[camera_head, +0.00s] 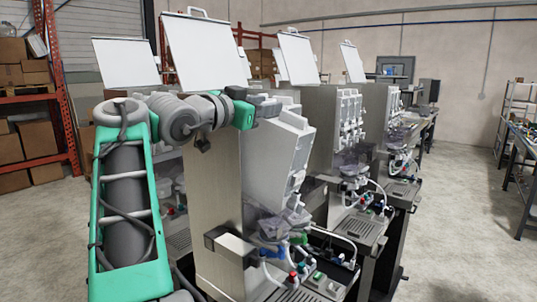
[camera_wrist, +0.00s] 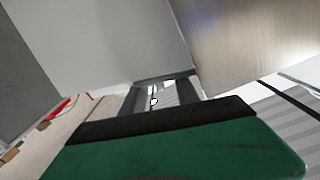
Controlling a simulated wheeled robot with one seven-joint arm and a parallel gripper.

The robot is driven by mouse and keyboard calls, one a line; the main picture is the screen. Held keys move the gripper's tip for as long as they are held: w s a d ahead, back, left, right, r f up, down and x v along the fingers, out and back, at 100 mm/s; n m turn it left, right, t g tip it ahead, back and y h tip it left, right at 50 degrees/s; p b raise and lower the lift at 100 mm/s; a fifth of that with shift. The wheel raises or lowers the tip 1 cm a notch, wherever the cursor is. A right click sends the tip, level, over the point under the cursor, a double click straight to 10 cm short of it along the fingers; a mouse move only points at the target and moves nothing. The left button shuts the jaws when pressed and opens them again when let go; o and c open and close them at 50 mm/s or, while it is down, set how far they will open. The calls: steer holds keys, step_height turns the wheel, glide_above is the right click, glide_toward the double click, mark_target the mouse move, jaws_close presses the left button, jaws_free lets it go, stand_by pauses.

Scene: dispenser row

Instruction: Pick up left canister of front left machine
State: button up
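The front left machine (camera_head: 215,205) has a silver side panel, a pale grey front unit (camera_head: 278,160) and a raised white lid (camera_head: 205,52). My gripper (camera_head: 285,104) is at the top of this machine, below the lid and in front of its upper edge. In the wrist view its dark fingers (camera_wrist: 160,92) stand apart with a pale gap between them, and nothing held shows there. A large plain grey surface (camera_wrist: 110,40) and a brushed panel (camera_wrist: 240,45) fill the upper wrist view. I cannot clearly make out the left canister; my arm and the machine's parts hide the top.
More machines with raised lids (camera_head: 298,58) stand in a row behind, to the right. Hoses and knobs (camera_head: 300,272) are low on the front machine. Shelves with boxes (camera_head: 25,150) are at the left. Free floor (camera_head: 455,220) lies at the right.

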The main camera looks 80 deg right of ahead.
jaws_close()
stand_by(1.4)
